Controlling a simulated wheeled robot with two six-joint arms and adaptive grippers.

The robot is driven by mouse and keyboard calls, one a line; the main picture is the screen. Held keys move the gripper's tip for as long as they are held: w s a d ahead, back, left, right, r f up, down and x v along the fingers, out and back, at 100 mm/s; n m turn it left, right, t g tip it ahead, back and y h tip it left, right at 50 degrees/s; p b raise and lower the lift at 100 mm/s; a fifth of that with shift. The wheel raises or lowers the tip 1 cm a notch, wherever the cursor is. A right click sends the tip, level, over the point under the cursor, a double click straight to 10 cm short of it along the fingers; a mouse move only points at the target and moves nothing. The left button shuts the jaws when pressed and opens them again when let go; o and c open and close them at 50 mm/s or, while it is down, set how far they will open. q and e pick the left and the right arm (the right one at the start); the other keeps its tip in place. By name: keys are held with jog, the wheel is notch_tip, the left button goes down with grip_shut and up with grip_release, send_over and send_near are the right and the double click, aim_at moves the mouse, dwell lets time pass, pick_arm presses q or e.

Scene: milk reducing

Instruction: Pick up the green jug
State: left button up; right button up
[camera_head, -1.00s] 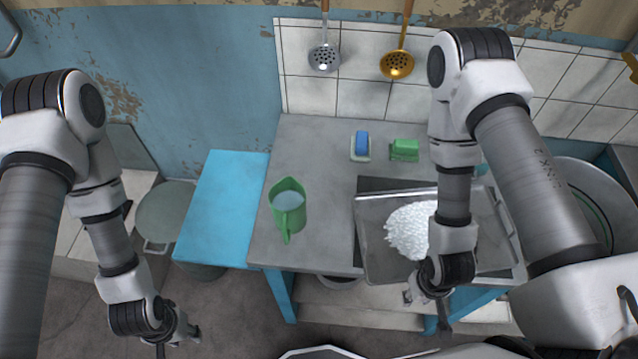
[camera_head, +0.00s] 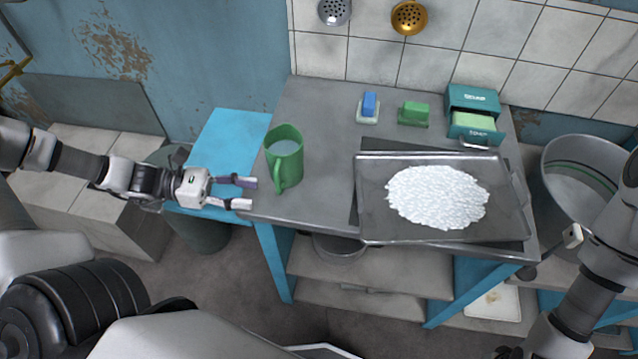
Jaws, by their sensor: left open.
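The green jug (camera_head: 285,160) stands upright on the grey table (camera_head: 325,190), near its left side. It holds a pale liquid, and its handle faces the front. My left gripper (camera_head: 245,193) is open and empty, to the left of the jug and a little in front of it. Its two fingers point right toward the jug, with a small gap between them and the jug's handle. My right arm is at the lower right, and its gripper (camera_head: 572,237) shows only in part there; whether its fingers are apart is unclear.
A metal tray (camera_head: 372,215) with white granules lies right of the jug. A blue sponge (camera_head: 369,103), a green sponge (camera_head: 414,112) and a teal box (camera_head: 473,102) stand at the back. A light-blue surface (camera_head: 228,140) adjoins the table's left. A large metal tub (camera_head: 577,165) stands at right.

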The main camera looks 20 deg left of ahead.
aim_at(280, 192)
pick_arm(q)
jog(key=shift+w+a+f+n+t+b, duration=0.4)
jog(key=shift+a+t, duration=0.1)
jog(key=shift+t, duration=0.5)
jog(key=shift+w+a+b, duration=0.3)
jog(key=shift+b, duration=0.05)
jog(key=b+x, duration=0.4)
jog(key=b, duration=0.1)
jog(key=b+x, duration=0.2)
jog(key=shift+w+d+r, duration=0.2)
jog(key=shift+d+r, duration=0.1)
jog(key=shift+d, duration=0.1)
jog(key=shift+w+d+r+b, duration=0.1)
jog(key=shift+w+d+b, duration=0.15)
jog(key=shift+b, duration=0.25)
jog(key=shift+w+d+r, duration=0.1)
jog(key=shift+d+r, duration=0.05)
jog(key=shift+r, duration=0.2)
grip_shut()
pick_arm(e)
notch_tip(280, 192, down, 10)
jog(key=shift+f, duration=0.15)
